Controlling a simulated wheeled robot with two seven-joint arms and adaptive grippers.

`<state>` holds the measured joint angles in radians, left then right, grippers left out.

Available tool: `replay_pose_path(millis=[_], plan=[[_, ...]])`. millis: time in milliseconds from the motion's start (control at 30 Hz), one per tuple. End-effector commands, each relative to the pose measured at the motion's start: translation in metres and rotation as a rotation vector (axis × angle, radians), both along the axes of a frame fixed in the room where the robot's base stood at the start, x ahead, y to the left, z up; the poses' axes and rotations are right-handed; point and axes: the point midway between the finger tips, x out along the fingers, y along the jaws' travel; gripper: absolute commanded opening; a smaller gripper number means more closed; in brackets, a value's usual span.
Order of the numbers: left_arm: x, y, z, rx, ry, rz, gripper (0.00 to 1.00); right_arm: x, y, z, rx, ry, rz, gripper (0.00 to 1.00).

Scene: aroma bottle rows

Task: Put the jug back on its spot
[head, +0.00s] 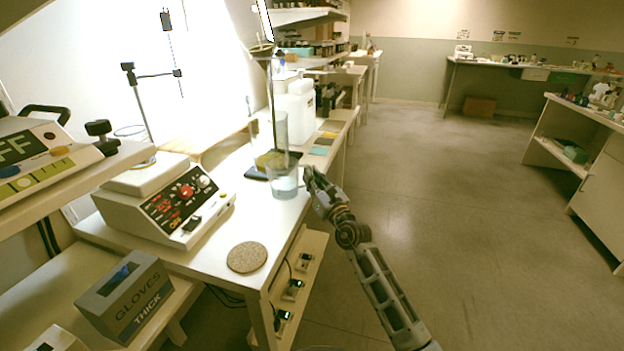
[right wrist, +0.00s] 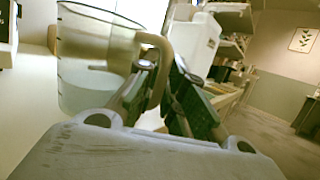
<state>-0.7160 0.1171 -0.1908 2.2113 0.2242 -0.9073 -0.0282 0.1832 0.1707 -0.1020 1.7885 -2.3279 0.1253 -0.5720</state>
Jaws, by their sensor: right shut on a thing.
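The clear jug (head: 284,183), with some pale liquid low in it, is over the far part of the white bench top, near its right edge. In the right wrist view the jug (right wrist: 90,60) fills the left side, its handle (right wrist: 158,70) toward me. My right gripper (head: 309,182) is shut on the handle; its fingers (right wrist: 165,88) lie on both sides of it. I cannot tell whether the jug's base touches the bench. A round cork mat (head: 247,257) lies bare at the bench's near end. My left gripper is not in view.
A white device with knobs (head: 168,205) stands left of the cork mat. A tall clear cylinder (head: 279,128), a dark pad (head: 258,170) and a white canister (head: 294,108) are close behind the jug. A glove box (head: 125,298) sits lower at left. Bench top between jug and mat is clear.

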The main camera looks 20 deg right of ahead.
Motion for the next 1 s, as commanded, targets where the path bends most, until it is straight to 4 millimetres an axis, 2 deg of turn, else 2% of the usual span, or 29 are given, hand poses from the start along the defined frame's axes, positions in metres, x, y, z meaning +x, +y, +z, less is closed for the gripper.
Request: replay_pose_path(millis=[133,167,333,800,1000], plan=[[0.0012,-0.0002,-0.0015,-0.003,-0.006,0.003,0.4,-0.0001,-0.0001,-0.0018,0.0,-0.002,0.0,0.0],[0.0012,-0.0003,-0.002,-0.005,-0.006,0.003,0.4,0.0,0.0001,-0.0031,0.0,0.0,0.0,0.12],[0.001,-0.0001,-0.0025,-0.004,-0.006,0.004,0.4,0.0,0.0,-0.0026,0.0,0.0,0.0,0.33],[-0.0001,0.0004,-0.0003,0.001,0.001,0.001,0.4,0.0,0.0,0.0011,0.0,0.0,0.0,0.33],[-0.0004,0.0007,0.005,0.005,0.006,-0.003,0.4,-0.0087,-0.0025,-0.0019,-0.001,0.0,0.0,0.33]])
